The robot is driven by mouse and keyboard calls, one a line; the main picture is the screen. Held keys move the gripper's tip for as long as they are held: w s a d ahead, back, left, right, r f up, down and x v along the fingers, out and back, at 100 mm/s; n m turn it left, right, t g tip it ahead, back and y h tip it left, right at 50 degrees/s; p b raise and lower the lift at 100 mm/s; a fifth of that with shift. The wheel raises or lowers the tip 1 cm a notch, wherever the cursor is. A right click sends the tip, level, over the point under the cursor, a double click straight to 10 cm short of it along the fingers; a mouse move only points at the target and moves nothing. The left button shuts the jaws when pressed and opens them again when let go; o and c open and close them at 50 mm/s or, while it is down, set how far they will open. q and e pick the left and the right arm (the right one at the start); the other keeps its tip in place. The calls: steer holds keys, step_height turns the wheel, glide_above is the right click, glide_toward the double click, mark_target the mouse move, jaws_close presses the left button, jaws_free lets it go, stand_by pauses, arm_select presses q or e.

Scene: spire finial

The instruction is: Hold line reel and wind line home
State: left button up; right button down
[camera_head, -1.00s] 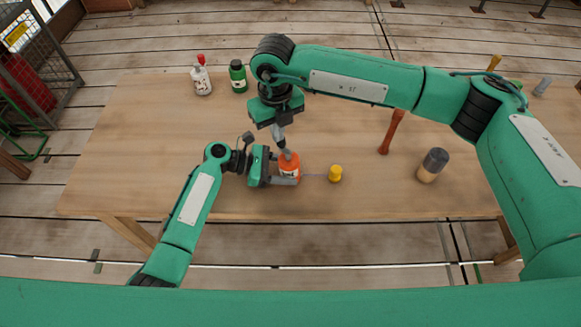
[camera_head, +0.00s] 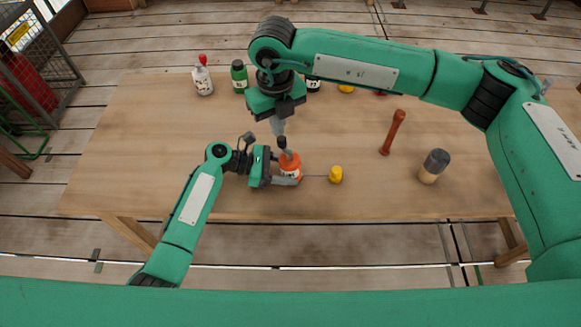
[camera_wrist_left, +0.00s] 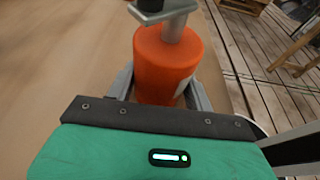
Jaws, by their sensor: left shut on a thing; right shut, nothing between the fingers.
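The orange line reel (camera_head: 290,165) stands upright on the table, with a white label and a dark crank knob (camera_head: 282,142) on top. My left gripper (camera_head: 286,181) is shut around the reel's body from the left; it also shows in the left wrist view, where the orange reel (camera_wrist_left: 165,65) sits between the fingers. A thin line runs right from the reel to a yellow bobbin-like piece (camera_head: 336,175) on the table. My right gripper (camera_head: 278,128) points down, shut and empty, just above the knob. Whether its tips touch the knob I cannot tell.
On the wooden table (camera_head: 180,150), a white bottle with red top (camera_head: 203,80) and a green bottle (camera_head: 239,76) stand at the back left. A red-brown handle-like tool (camera_head: 393,132) and a grey-topped cylinder (camera_head: 434,166) are at the right. The table's left part is clear.

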mark_target(279, 144)
steer(key=shift+f, duration=3.3)
steer(key=shift+f, duration=0.1)
steer(key=shift+f, duration=1.4)
steer(key=shift+w, duration=0.25)
steer(key=shift+w+d, duration=0.2)
steer(key=shift+w, duration=0.15)
steer(key=shift+w, duration=0.5)
steer(key=shift+a+r, duration=0.1)
steer(key=shift+a, duration=0.1)
step_height(279, 144, up, 7)
stand_by(0.4)
steer(key=shift+s, duration=0.1)
